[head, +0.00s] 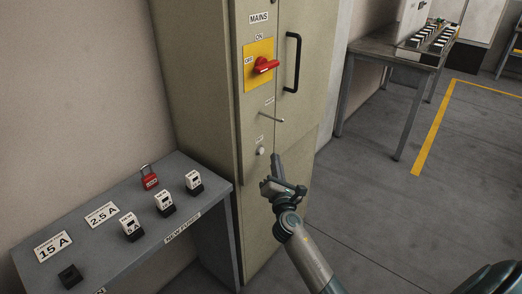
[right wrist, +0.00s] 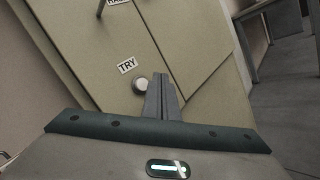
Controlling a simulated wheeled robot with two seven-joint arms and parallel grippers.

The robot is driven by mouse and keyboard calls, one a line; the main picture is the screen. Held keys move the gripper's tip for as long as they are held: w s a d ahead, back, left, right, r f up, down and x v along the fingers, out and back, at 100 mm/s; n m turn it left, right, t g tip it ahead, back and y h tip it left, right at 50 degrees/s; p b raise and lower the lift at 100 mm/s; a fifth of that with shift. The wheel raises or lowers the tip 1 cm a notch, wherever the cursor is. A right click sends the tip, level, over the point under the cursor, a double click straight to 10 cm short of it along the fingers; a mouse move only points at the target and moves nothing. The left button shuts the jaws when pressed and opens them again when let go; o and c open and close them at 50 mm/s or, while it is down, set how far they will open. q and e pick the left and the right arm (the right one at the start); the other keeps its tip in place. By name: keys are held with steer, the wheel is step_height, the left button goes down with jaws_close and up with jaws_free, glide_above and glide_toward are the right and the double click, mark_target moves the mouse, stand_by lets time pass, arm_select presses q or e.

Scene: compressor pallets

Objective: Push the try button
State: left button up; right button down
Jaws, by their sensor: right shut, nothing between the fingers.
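The try button is a small round pale knob (head: 261,151) on the narrow front strip of the beige cabinet (head: 198,80), under a small label. In the right wrist view the button (right wrist: 140,84) sits just below the "TRY" label (right wrist: 127,65). My right gripper (head: 270,174) is below and slightly right of the button in the head view. In the right wrist view its closed fingers (right wrist: 160,95) point up, just right of the button. A gap shows between fingertips and button in the head view; contact is not visible. My left gripper is not in view.
Above the button are a thin metal handle (head: 271,118), a red mains switch (head: 265,65) on a yellow plate and a black door handle (head: 292,62). A grey table (head: 100,255) at left holds fuses and a red padlock (head: 149,177). Open floor lies right.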

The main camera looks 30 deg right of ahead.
steer(key=shift+s+d+p, duration=0.1)
steer(key=shift+s+d, duration=0.15)
steer(key=shift+s, duration=0.4)
steer(key=shift+s+d+p, duration=0.15)
steer(key=shift+s+d, duration=0.15)
steer(key=shift+s, duration=0.4)
steer(key=shift+s+d+p, duration=0.1)
steer(key=shift+s+d, duration=0.15)
steer(key=shift+s, duration=0.4)
steer(key=s+a+f+m+g+y, duration=0.2)
steer(key=s+a+f+m, duration=0.15)
steer(key=f, duration=0.75)
steer(key=s+a+f+m+g+y, duration=0.2)
steer(key=s+a+f+m, duration=0.15)
steer(key=f, duration=0.75)
steer(key=s+a+f+m+g+y, duration=0.25)
steer(key=s+a+f, duration=0.25)
steer(key=f, duration=0.6)
steer(key=s+a+f+m+g+y, duration=0.1)
steer(key=s+a+f+m+g, duration=0.1)
steer(key=s+a+f+m, duration=0.4)
steer(key=s+a+f+m+g+y, duration=0.1)
steer(key=s+a+f+m+g, duration=0.2)
steer(key=s+f, duration=1)
steer(key=s+a+m, duration=0.3)
steer(key=s, duration=0.3)
steer(key=shift+a+f+y, duration=0.15)
steer(key=shift+f+y, duration=0.2)
